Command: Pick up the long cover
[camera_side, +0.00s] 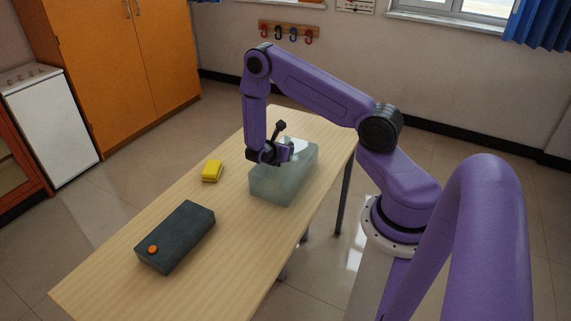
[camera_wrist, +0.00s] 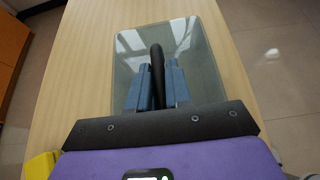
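The long cover (camera_side: 275,187) is a clear, greenish box shape with a dark bar handle on top; it stands on the table's right side. In the wrist view the cover (camera_wrist: 205,75) lies under my gripper, its black handle (camera_wrist: 157,62) running between the two blue-grey fingers. My gripper (camera_side: 287,151) is low over the cover's top; in the wrist view (camera_wrist: 157,82) the fingers sit close against both sides of the handle, with no clear gap. The cover appears to rest on the table. In the side view my gripper hides most of the handle.
The wooden table (camera_side: 120,272) also bears a dark grey box with an orange button (camera_side: 185,228) near the front and a small yellow block (camera_side: 212,171) left of the cover. The yellow block shows at the wrist view's lower left (camera_wrist: 41,166). The tabletop between them is clear.

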